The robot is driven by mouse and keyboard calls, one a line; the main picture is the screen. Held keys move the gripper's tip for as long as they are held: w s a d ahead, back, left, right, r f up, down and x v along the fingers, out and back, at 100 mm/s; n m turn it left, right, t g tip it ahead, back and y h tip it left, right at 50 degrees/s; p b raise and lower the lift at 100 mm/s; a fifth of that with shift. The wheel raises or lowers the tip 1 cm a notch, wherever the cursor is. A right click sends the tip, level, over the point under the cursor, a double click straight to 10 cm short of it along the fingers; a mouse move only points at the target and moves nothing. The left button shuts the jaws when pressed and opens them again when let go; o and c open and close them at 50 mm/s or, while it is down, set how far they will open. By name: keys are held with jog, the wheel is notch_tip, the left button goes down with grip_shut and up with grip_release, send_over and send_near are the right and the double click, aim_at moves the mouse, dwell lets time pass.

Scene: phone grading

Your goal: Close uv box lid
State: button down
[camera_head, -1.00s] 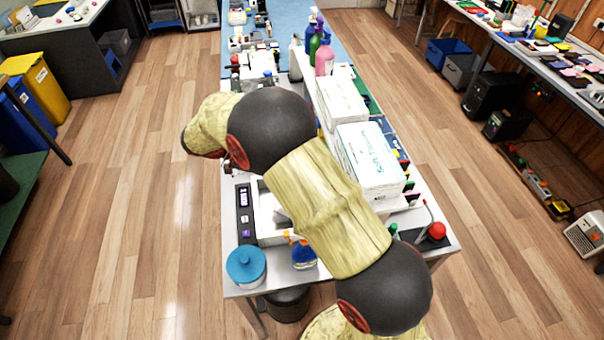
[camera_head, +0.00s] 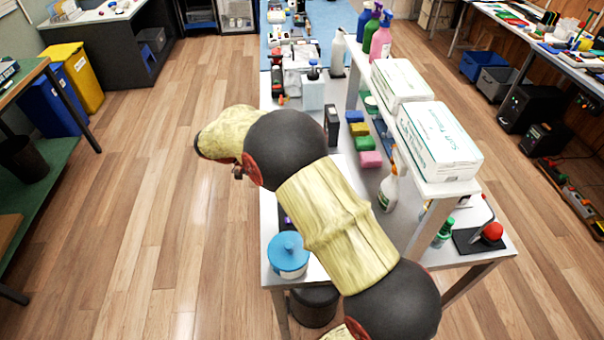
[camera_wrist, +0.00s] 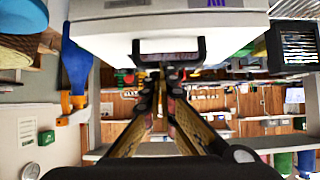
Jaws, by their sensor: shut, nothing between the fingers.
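The UV box (camera_wrist: 165,32) is a white box at the top of the wrist view, with a purple marking at its upper edge. A black handle (camera_wrist: 168,58) sits on its near edge. My gripper (camera_wrist: 164,80) is shut and empty, its fingertips close to the handle; I cannot tell whether they touch it. In the head view my arm hides most of the box, and only a bit of its dark display panel (camera_head: 284,217) shows. Whether the lid is open or closed is not clear.
A blue-lidded tub (camera_head: 288,254) stands at the table's front left corner. A white spray bottle (camera_head: 389,190) stands under the raised shelf, which bears white tissue boxes (camera_head: 437,140). The floor left of the table is clear.

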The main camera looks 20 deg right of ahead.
jog(key=shift+w+a+f+b, duration=0.1)
jog(key=shift+a+f+b, duration=0.3)
jog(key=shift+f, duration=0.45)
jog(key=shift+f, duration=0.1)
